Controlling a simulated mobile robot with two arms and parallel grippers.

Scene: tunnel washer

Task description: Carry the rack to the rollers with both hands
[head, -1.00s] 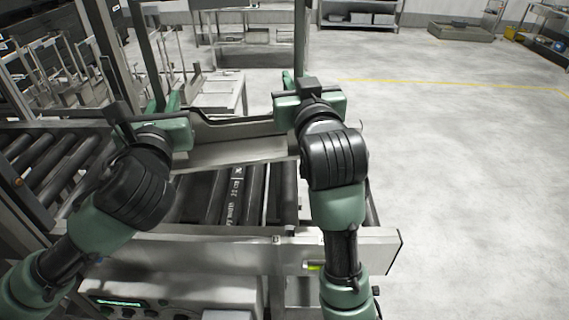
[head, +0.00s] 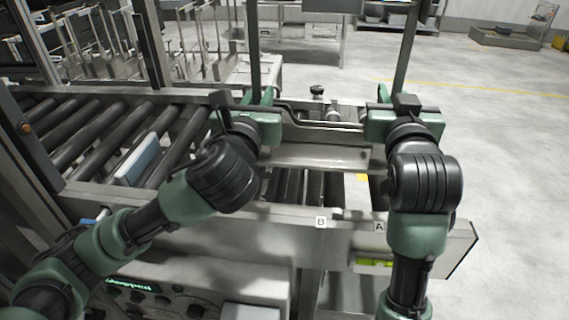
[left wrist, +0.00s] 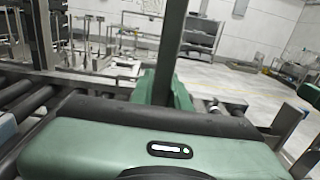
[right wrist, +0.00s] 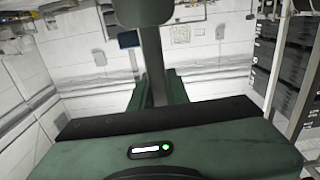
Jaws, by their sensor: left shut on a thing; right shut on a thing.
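The rack is a grey metal frame with a front panel (head: 315,157) and two tall upright posts. My left gripper (head: 268,97) is shut on its left post, and my right gripper (head: 383,95) is shut on its right post. In each wrist view a post stands upright between the fingers: the left post (left wrist: 172,45) and the right post (right wrist: 152,60). The rack is upright and roughly level over the short right-hand run of dark rollers (head: 298,190). Its lower edge is partly hidden, so I cannot tell if it touches them.
The conveyor continues left with more dark rollers (head: 95,145) and a pale blue block (head: 140,160). A metal front rail (head: 240,235) with labels A and B runs before me, above a control panel (head: 150,300). Similar racks stand behind left. Floor at right is clear.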

